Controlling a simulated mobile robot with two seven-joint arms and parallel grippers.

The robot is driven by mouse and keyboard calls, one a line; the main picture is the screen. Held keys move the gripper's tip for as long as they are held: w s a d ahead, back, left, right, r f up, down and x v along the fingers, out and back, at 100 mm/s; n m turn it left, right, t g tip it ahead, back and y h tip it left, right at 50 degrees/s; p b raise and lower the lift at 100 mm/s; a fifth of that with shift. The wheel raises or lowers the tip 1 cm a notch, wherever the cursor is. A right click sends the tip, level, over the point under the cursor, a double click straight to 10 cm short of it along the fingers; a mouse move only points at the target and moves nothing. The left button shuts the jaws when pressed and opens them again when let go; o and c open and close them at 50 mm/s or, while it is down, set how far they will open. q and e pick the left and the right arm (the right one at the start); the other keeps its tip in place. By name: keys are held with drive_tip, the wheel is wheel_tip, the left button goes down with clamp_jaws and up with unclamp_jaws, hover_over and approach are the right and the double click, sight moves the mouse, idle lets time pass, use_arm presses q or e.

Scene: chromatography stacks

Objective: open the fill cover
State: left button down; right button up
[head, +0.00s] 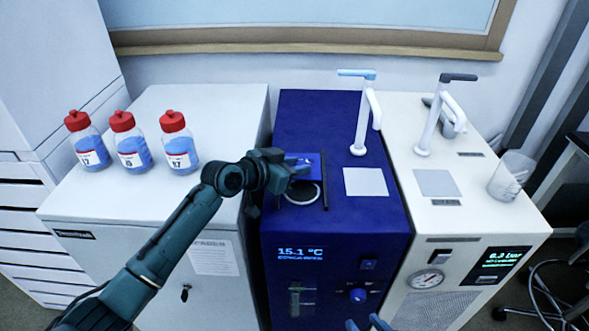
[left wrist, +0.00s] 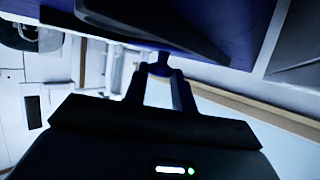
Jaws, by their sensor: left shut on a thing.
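The dark blue unit (head: 340,217) stands in the middle of the head view. Its blue fill cover (head: 308,160) is a small square flap on the top, beside a white-ringed fill opening (head: 302,196). Much of the ring shows, so the cover seems raised; its exact angle is hard to tell. My left gripper (head: 298,169) is at the cover. In the left wrist view its fingers (left wrist: 161,80) are shut on a small blue knob (left wrist: 160,66) under a dark blue panel. My right gripper (head: 367,324) shows only its fingertips, apart, at the bottom edge.
Three red-capped bottles (head: 130,142) stand on the white cabinet (head: 225,108) at left. A white spout (head: 361,125) rises behind the fill opening. The cream unit (head: 440,230) at right carries another spout (head: 432,125) and a clear beaker (head: 510,175).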

drive_tip(key=shift+s+f, duration=0.1)
use_arm(q)
drive_tip(key=c, duration=1.2)
unclamp_jaws()
use_arm(e)
drive_tip(key=shift+f, duration=0.1)
use_arm(q)
drive_tip(key=shift+o, duration=0.2)
use_arm(e)
drive_tip(key=shift+s, duration=0.1)
use_arm(q)
wheel_tip(320, 180, up, 10)
